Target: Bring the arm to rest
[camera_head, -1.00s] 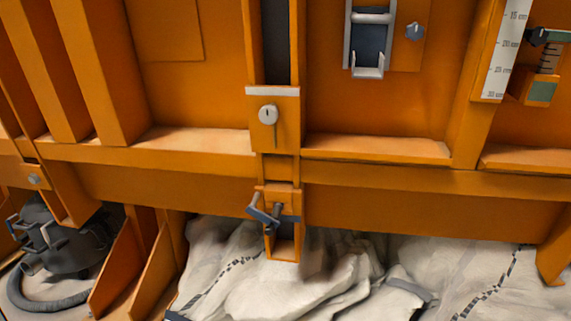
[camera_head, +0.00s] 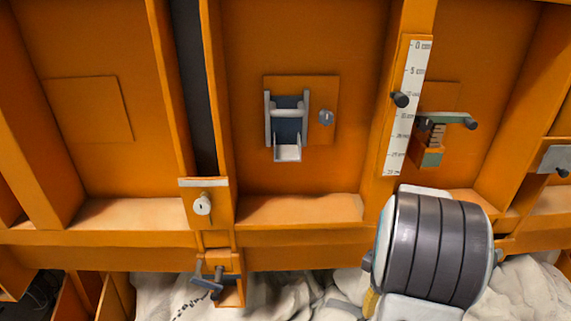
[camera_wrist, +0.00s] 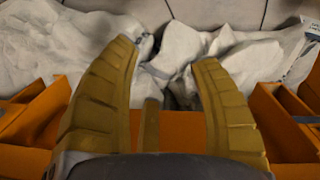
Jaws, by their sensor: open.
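My gripper (camera_wrist: 165,75) shows in the wrist view with its two yellow ribbed fingers spread apart. Nothing is between the fingertips. Beyond them lie crumpled white sheets or bags (camera_wrist: 185,55) on a tiled floor, and an orange beam runs behind the fingers. In the head view my arm, a dark banded joint with pale ends, stands at the lower right in front of the orange wall. A bit of yellow shows at its lower left; the gripper's fingertips are not clear there.
The orange ribbed wall (camera_head: 300,40) carries a grey latch bracket (camera_head: 288,125), a white scale (camera_head: 406,110), a green-topped spring device (camera_head: 435,138), a round lock (camera_head: 202,205) and a dark clamp handle (camera_head: 208,283). White sheets (camera_head: 275,297) lie below the wall.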

